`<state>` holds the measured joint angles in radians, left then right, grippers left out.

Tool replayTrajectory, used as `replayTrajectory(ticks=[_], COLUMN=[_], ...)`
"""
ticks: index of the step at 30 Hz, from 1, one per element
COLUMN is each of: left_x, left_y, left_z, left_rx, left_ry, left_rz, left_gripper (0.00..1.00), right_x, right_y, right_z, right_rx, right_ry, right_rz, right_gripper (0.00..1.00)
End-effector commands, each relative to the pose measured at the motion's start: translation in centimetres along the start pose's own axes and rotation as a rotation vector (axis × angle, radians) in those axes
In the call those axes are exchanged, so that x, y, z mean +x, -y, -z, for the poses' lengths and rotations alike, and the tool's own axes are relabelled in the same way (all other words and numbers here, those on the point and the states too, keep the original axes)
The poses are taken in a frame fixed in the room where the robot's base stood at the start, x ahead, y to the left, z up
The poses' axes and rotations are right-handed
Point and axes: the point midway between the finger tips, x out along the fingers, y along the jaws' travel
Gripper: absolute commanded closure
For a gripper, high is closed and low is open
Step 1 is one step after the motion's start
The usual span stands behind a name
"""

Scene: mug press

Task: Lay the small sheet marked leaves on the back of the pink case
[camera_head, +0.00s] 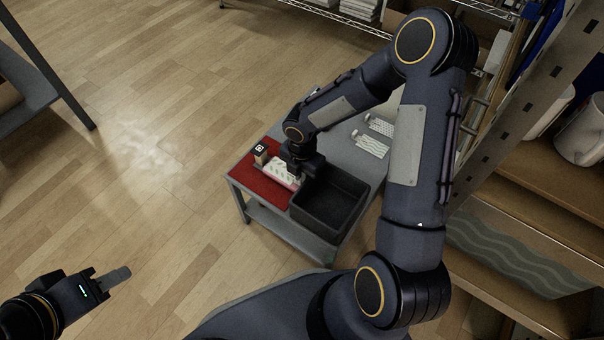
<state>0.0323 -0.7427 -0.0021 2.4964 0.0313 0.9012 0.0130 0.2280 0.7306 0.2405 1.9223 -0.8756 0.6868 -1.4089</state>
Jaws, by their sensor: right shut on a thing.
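A pink case (273,178) lies on the red mat. Only its pink edge shows beneath a small white sheet (280,170) with dark marks. The marks look like leaves but are too small to be sure. My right gripper (294,175) points down at the right end of the sheet and case and is shut on the sheet. It hides that end, and I cannot tell whether the sheet touches the case. My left gripper (112,279) is far off at the lower left, over the floor and away from the table. Its finger gap is not clear.
The red mat (245,182) covers the table's left part. A small dark-and-tan block (260,153) stands behind the case. Patterned white sheets (371,146) lie on the grey table (340,155). Shelving (530,205) stands at right.

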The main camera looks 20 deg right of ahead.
Motion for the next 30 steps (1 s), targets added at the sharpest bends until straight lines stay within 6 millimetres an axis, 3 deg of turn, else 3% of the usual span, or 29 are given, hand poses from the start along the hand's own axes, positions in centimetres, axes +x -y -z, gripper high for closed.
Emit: replayTrajectory(ticks=[3,13,24,30], left_x=[0.0,-0.4,-3.4,-4.3], left_y=[0.0,-0.2,-1.6,-2.0], left_z=[0.0,0.2,1.7,2.2], left_rx=[0.000,0.000,0.000,0.000], left_ry=[0.000,0.000,0.000,0.000], left_rz=[0.000,0.000,0.000,0.000], left_gripper=[0.64,0.64,0.64,0.64], right_x=[0.1,-0.8,-8.4,-11.4], right_y=[0.0,0.1,0.0,0.0], right_z=[0.0,0.0,-0.1,0.0], right_rx=[0.000,0.001,0.001,0.001], right_ry=[0.000,0.000,0.002,0.001], right_rz=[0.000,0.003,0.000,0.000], right_gripper=[0.83,0.83,0.83,0.83])
